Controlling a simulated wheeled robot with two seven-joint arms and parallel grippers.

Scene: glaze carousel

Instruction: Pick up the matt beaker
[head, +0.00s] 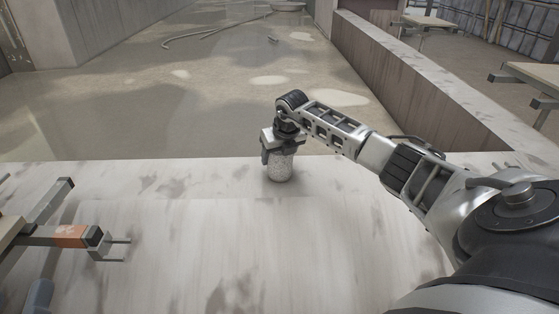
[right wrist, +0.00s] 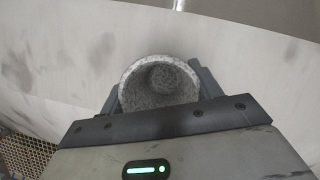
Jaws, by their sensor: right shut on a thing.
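The matt beaker (head: 279,171) is a small speckled grey-white cup, upright near the far edge of the pale worktop (head: 330,235). My right gripper (head: 278,156) is shut on it from above, with its fingers on opposite sides. In the right wrist view I look into the open round mouth of the beaker (right wrist: 158,84), which is empty. A dark finger shows on each side of it. I cannot tell whether its base touches the worktop. My left gripper is not in view.
At the left, a wooden stand with metal bars, an orange band (head: 70,236) and a two-pronged end (head: 117,250) reaches over the worktop. A blue-grey rounded object (head: 38,296) is below it. The worktop's middle is bare. A low wall (head: 400,75) stands beyond, at right.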

